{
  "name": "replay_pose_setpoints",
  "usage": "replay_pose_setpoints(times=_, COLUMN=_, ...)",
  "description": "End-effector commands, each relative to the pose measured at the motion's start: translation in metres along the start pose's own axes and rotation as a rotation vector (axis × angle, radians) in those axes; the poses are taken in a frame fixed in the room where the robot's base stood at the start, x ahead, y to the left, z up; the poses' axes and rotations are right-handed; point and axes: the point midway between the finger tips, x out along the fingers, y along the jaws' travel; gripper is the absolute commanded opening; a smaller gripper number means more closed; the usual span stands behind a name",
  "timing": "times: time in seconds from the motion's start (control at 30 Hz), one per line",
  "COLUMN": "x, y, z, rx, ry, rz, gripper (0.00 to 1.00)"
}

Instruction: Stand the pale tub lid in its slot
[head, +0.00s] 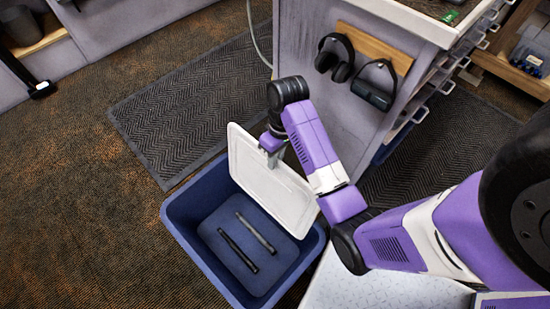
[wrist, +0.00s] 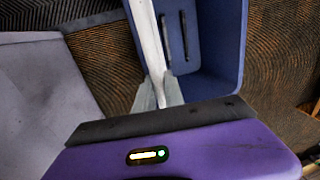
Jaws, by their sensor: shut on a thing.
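The pale tub lid (head: 272,182) is a flat white panel with rounded corners, tilted steeply over the right and back side of a blue tub (head: 182,232). My gripper (head: 271,155) is shut on the lid near its upper edge. In the wrist view the lid (wrist: 149,40) shows edge-on between the two fingers of my gripper (wrist: 159,80), beside the blue tub (wrist: 232,62). I cannot tell whether the lid touches the tub. No slot can be clearly made out.
Two dark rods (head: 238,250) lie in the tub. A grey workbench (head: 320,110) with headphones (head: 334,58) and a dark cylinder (head: 374,92) on its side stands behind my gripper. A dark mat (head: 190,105) lies on the carpet. Open floor is at left.

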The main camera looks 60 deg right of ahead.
Motion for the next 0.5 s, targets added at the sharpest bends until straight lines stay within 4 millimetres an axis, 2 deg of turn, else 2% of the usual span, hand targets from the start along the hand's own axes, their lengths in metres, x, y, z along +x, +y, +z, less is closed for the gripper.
replay_pose_setpoints(times=0.03, x=-0.007, y=-0.001, z=0.0, rx=0.0, ry=0.0, rz=0.0, gripper=0.0)
replay_pose_setpoints(times=0.5, x=-0.033, y=-0.006, z=0.0, rx=0.0, ry=0.001, rz=0.0, gripper=0.0)
